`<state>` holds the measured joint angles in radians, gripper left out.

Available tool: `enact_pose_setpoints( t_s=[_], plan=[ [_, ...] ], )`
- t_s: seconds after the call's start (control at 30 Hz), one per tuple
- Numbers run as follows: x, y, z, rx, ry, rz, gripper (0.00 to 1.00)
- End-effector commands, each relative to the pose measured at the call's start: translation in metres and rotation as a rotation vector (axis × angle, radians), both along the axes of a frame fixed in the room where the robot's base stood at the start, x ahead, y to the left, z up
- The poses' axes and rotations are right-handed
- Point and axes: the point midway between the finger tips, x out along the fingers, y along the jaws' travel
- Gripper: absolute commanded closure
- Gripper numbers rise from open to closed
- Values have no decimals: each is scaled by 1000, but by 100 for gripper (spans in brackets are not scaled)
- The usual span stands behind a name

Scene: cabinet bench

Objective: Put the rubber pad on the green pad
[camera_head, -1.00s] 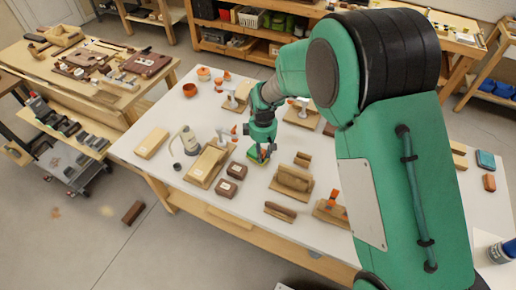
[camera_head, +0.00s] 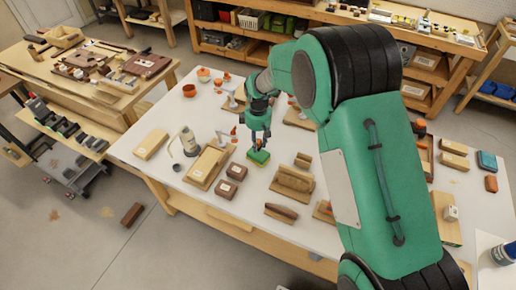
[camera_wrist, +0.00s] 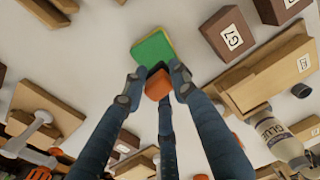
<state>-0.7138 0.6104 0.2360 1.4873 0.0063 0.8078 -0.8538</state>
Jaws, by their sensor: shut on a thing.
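The green pad (camera_head: 258,157) has a yellowish edge and sits below my gripper (camera_head: 259,143), left of centre on the white bench. In the wrist view the green pad (camera_wrist: 152,47) shows just beyond the fingertips. My gripper (camera_wrist: 158,86) has its fingers closed around a small orange block (camera_wrist: 158,83), which appears to be the rubber pad. A dark part shows between this block and the green pad. The block overlaps the green pad in the wrist view. I cannot tell whether they touch. In the head view the fingers mostly hide the block.
Two dark brown boxes (camera_head: 236,171) stand close left of the green pad. A wooden board (camera_head: 207,165) and glue bottle (camera_head: 188,140) are farther left. Wooden tools (camera_head: 293,181) lie to the right. Bare white bench surrounds the green pad closely.

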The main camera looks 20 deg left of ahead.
Motion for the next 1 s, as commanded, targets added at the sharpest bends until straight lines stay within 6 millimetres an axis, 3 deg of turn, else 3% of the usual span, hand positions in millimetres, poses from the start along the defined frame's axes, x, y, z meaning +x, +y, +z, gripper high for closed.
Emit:
enact_pose_setpoints(
  t_s=[0.27,0.77,0.8,0.87,1.0],
  plan=[
    [0,0,-30,-1,1,0,98],
    [0,0,-35,-1,1,0,98],
    [0,0,-35,-1,1,0,67],
    [0,0,-35,-1,1,0,55],
    [0,0,-35,-1,1,0,54]
  ],
)
